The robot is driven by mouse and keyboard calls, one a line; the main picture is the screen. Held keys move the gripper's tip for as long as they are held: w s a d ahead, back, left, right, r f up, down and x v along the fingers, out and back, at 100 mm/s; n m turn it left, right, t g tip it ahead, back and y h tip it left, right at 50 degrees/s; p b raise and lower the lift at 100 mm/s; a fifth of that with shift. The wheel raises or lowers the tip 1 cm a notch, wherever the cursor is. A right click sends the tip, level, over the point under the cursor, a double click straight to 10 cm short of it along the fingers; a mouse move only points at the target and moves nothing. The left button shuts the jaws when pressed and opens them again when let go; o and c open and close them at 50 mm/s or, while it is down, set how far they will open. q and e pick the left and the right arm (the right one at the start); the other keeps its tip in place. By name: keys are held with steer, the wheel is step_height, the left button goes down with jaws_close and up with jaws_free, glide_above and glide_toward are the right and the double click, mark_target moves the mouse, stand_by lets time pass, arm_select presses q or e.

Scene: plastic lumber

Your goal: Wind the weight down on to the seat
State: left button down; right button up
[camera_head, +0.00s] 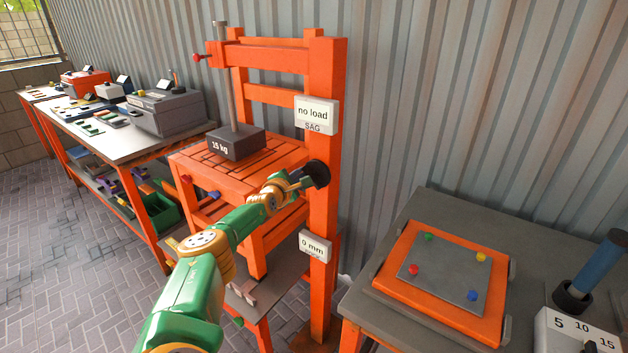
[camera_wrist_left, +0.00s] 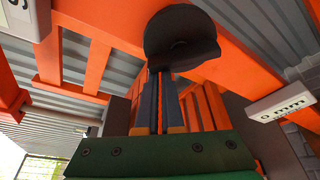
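A black round knob (camera_head: 317,174) sits on the front orange post. My left gripper (camera_head: 297,183) is at this knob. In the left wrist view its narrow-set fingers (camera_wrist_left: 160,100) run up to the black knob (camera_wrist_left: 182,38), which hides their tips, so I cannot tell whether they grip it. A sign reads "no load" (camera_head: 313,113) and another "0 mm" (camera_head: 314,246). My right gripper is not in view.
A grey bench (camera_head: 440,215) on the right holds an orange board (camera_head: 400,265) with coloured pegs and a blue-handled tool (camera_head: 595,270). A long workbench (camera_head: 118,143) with boxes stands at the left. Corrugated wall stands behind; paved floor (camera_head: 70,260) is clear at the left.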

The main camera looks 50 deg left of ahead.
mark_target(311, 164)
arm_select(q)
steer(key=shift+w+d+r+m+y+p, duration=0.15)
steer(key=shift+m+y+p, duration=0.1)
steer(key=shift+m+p, duration=0.3)
steer(key=shift+s+d+r+m+y+p, duration=0.15)
steer(key=shift+m+y+p, duration=0.1)
steer(key=shift+m+p, duration=0.25)
stand_by(1.2)
steer(key=shift+w+d+r+m+t+y, duration=0.1)
steer(key=shift+m+t+y, duration=0.1)
steer(key=shift+m, duration=0.3)
steer(key=shift+d+r+m+t+y, duration=0.1)
steer(key=shift+m+t, duration=0.1)
steer(key=shift+m, duration=0.25)
stand_by(0.7)
steer(key=shift+d+r+m+y, duration=0.1)
steer(key=shift+d+m+y, duration=0.2)
steer(key=shift+m, duration=0.7)
stand_by(0.6)
steer(key=shift+w+d+r+m+t, duration=0.1)
steer(key=shift+d+m+t, duration=0.25)
steer(key=shift+m, duration=0.55)
steer(key=shift+w+d+r+m+t, duration=0.15)
steer(key=shift+m+t, duration=0.3)
steer(key=shift+m, duration=0.45)
stand_by(0.7)
